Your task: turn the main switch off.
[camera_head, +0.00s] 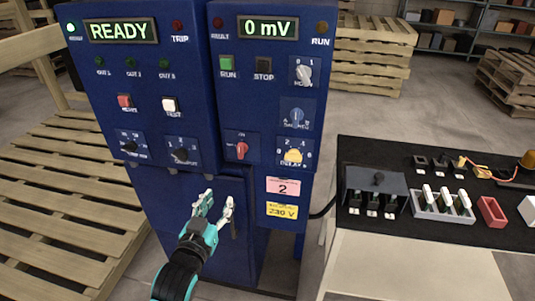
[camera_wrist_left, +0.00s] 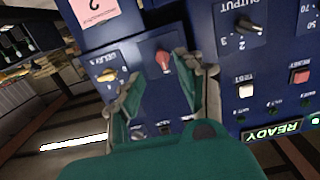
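The blue control cabinet (camera_head: 186,80) carries several rotary knobs with small labels. A red rotary knob (camera_head: 242,150) is on the lower left of its right panel, its handle roughly vertical. A grey knob (camera_head: 303,73) with 0 and 1 marks is at the upper right. I cannot read for sure which is the main switch. My left gripper (camera_head: 217,205) is open and empty, below the red knob and in front of the lower cabinet. In the left wrist view, which is upside down, the red knob (camera_wrist_left: 163,61) appears between the open fingers, apparently untouched. My right gripper is not in view.
Other knobs and buttons surround the red knob, including a blue knob (camera_head: 297,117) and a yellow knob (camera_head: 293,155). The displays read READY and 0 mV. A table with a black top (camera_head: 430,225) and parts stands right. Wooden pallets (camera_head: 65,190) lie left.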

